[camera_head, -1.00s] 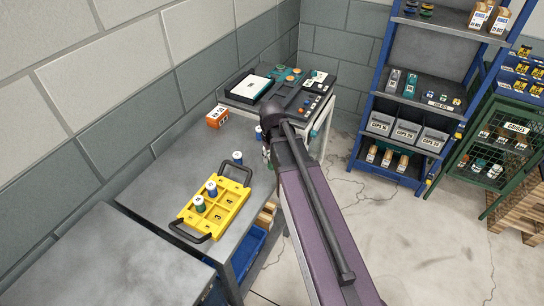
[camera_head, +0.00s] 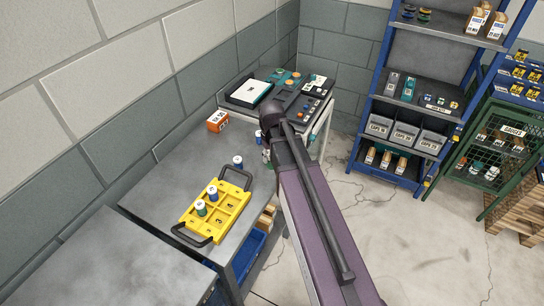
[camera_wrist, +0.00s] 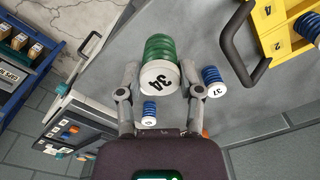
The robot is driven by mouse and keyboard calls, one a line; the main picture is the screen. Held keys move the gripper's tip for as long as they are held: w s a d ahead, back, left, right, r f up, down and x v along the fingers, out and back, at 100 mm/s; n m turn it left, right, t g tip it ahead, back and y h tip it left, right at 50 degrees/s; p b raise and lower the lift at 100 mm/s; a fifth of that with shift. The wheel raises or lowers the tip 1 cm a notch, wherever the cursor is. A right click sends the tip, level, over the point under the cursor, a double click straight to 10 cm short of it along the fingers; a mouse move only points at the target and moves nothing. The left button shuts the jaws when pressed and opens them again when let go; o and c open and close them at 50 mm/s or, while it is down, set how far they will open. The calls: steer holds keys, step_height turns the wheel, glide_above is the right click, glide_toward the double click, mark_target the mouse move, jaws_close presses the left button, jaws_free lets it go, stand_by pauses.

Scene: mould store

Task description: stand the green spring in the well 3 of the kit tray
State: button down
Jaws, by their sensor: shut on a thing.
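My gripper (camera_wrist: 158,88) is shut on the green spring (camera_wrist: 159,49), with a finger on each side of it. The spring's white end, marked 34, faces the wrist camera. In the head view my arm hides most of the gripper, and the spring shows only as a small green patch (camera_head: 266,156) above the bench. The yellow kit tray (camera_head: 239,184) lies on the bench to the left of my gripper, and its handle end shows at upper right in the wrist view. Well 3 (camera_head: 218,221) looks empty. A blue and a green spring stand in other wells.
A blue spring (camera_head: 237,162) stands on the bench by the tray's far handle; another (camera_head: 258,137) stands farther back. The tray's black handles (camera_head: 236,177) rise at both ends. Bare bench (camera_head: 170,185) lies left of the tray.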

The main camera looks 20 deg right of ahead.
steer(key=shift+r+p, duration=1.55)
steer(key=shift+r, duration=0.15)
